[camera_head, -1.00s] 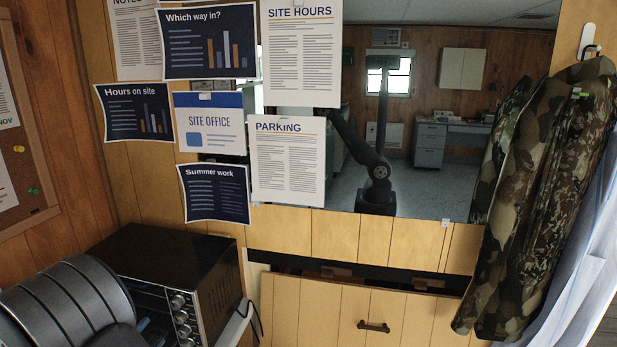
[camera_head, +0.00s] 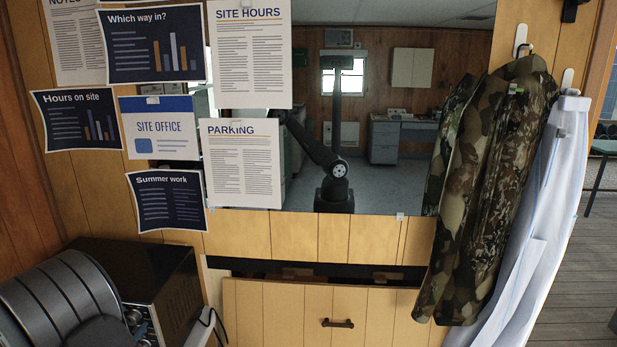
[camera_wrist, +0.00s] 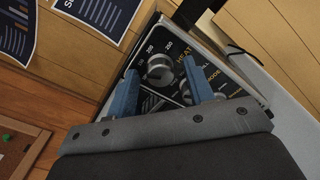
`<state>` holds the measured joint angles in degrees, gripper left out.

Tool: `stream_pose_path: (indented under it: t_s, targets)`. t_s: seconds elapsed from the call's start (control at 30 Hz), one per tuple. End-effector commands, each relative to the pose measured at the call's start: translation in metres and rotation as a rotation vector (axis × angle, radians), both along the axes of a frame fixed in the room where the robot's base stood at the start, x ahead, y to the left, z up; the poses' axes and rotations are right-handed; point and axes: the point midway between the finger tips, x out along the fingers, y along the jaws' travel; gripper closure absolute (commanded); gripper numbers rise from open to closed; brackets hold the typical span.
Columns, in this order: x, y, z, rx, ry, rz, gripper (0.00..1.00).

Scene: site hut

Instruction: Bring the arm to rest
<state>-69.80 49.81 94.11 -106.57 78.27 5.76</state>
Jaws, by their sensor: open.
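My gripper (camera_wrist: 160,68) shows in the wrist view with its two blue fingers apart and nothing between them that it holds. Beyond the fingertips is the front panel of a black oven (camera_head: 122,262), with a round knob (camera_wrist: 159,71) and white lettering. I cannot tell how far the fingertips are from the panel, but no contact shows. In the head view my grey arm covers the lower left corner, in front of part of the oven. The gripper itself cannot be made out there.
A mirror (camera_head: 390,170) on the wood wall reflects a dark arm and a desk. Notices such as the parking sheet (camera_head: 241,170) hang left. A camouflage jacket (camera_head: 490,190) and white garment (camera_head: 535,220) hang right. Below is a wooden panel with a dark handle (camera_head: 337,323). Floor (camera_head: 585,270) shows far right.

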Motion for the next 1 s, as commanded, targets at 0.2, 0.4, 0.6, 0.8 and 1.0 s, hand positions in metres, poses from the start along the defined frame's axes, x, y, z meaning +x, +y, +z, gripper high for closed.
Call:
stream_pose_path:
  t_s: [0.2,0.4,0.6,0.8,1.0]
  targets:
    - [0.0,0.0,0.0,-0.179,0.0,0.0,0.52]
    - [0.0,0.0,0.0,-0.345,0.0,0.0,0.52]
    - [-0.017,0.002,0.0,-0.442,0.0,0.006,0.52]
    - [-0.042,0.001,0.0,-0.44,0.0,0.003,0.52]
    - [-0.05,0.0,0.0,-0.439,0.0,0.0,0.52]
